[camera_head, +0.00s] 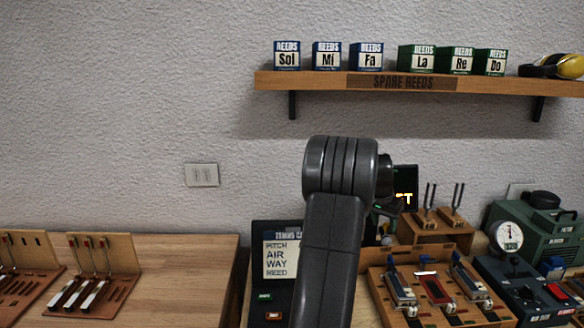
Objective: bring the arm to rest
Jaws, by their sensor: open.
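My arm (332,245) rises from the bottom edge in the middle of the head view. It bends at a thick dark joint (340,166) in front of the wall. A smaller dark part of my arm (385,175) shows just right of that joint. My gripper's fingers cannot be made out; the arm hides what lies behind it.
A shelf (300,82) holding several reed boxes hangs above the arm. Right of the arm, a wooden fixture (378,285), a tuning-fork stand (436,228) and a green gauge machine (545,235) crowd the bench. The left table (190,265) has bare room beside wooden racks (118,275).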

